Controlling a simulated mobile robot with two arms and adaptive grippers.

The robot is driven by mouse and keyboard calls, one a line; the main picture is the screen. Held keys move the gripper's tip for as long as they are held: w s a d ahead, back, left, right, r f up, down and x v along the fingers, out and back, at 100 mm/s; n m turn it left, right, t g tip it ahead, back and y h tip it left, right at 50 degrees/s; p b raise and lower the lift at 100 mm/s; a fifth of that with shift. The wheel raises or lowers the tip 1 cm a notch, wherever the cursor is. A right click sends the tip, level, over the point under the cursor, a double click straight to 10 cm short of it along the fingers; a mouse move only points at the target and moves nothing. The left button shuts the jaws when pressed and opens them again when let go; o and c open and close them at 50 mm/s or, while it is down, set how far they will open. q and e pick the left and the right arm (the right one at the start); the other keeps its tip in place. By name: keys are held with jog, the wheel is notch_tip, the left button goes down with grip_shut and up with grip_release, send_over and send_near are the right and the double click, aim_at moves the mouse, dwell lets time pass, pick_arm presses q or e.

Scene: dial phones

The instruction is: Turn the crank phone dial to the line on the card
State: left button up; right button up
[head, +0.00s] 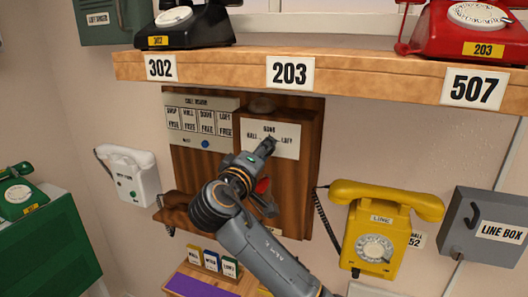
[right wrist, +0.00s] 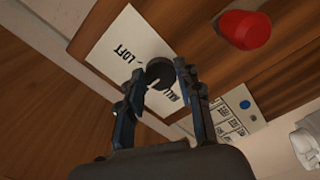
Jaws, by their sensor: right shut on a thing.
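The wooden crank phone (head: 300,195) hangs on the wall with a white label plate (head: 285,149) reading HALL and LOFT; its top word is small and blurred. In the right wrist view a round black dial knob (right wrist: 160,73) with a pale mark sits on that plate (right wrist: 112,60). My right gripper (head: 270,143) reaches it from below; in the right wrist view its fingers (right wrist: 160,75) are shut on the knob's sides. The mark's exact direction is hard to tell. A call board (head: 202,103) shows several panels ending in FREE. My left gripper is not in view.
A wooden shelf (head: 330,74) with a black phone (head: 185,25) and a red phone (head: 465,27) runs above. A white phone (head: 130,175) hangs left; a yellow phone (head: 380,225) and line box (head: 485,226) stand right. Small cards (head: 212,261) stand below.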

jog(key=o, duration=1.2)
jog(key=shift+c, duration=0.2)
jog(key=shift+s+a, duration=0.1)
jog(key=shift+a, duration=0.05)
jog(key=v, duration=1.1)
jog(key=shift+s, duration=0.35)
jog(key=shift+a, duration=0.1)
